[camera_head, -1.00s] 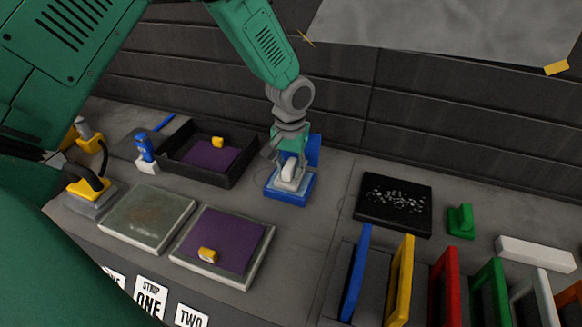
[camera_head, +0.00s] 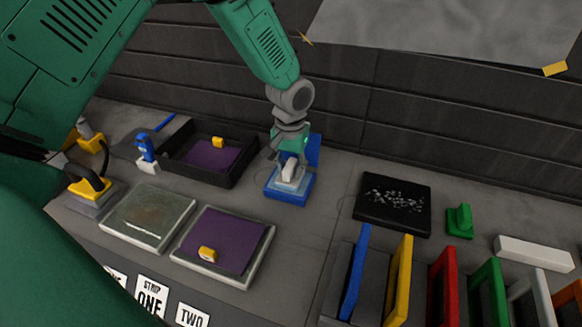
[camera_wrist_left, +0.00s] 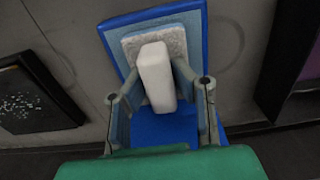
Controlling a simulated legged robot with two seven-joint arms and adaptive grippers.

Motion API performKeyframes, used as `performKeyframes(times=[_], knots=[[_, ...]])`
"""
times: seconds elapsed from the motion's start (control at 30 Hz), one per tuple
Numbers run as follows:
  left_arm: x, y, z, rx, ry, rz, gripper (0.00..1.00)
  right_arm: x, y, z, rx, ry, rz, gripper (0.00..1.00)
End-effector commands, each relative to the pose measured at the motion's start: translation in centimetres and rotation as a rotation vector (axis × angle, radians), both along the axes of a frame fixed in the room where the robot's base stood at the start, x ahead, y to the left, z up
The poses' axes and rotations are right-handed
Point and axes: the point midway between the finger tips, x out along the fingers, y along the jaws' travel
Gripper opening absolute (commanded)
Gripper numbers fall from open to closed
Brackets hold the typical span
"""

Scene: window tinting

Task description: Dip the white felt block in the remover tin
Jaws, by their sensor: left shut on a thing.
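The white felt block (camera_wrist_left: 155,75) has an upright white handle on a pale, fuzzy pad. It sits inside the blue remover tin (camera_wrist_left: 112,40), over the tin's light blue inside. In the head view the tin (camera_head: 290,195) stands in the middle of the bench, near the back wall, and the block's white handle (camera_head: 289,171) shows below the wrist. My left gripper (camera_wrist_left: 158,92) is shut on the handle, with one finger on each side. The pad's underside is hidden, so I cannot tell how firmly it touches the tin's inside. My right gripper is out of view.
A black tray with purple film (camera_head: 175,155) lies left of the tin. Two framed panels (camera_head: 150,215) (camera_head: 262,255) lie in front. A black mat with clear bits (camera_head: 394,205) lies to the right. Coloured upright frames (camera_head: 442,285) stand front right. Bench between tin and mat is clear.

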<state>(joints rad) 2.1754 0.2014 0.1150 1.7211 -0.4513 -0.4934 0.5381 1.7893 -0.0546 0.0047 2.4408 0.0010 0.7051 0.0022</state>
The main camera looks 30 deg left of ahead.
Motion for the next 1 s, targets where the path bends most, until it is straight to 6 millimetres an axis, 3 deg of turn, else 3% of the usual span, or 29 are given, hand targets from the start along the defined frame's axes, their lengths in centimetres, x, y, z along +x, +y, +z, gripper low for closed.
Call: performKeyframes(times=[0.5,1.0], knots=[[-0.1,0.0,0.0,0.000,0.003,-0.001,0.00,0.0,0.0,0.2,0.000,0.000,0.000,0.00],[-0.1,0.0,4.0,0.000,0.001,0.000,0.00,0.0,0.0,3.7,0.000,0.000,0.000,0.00]])
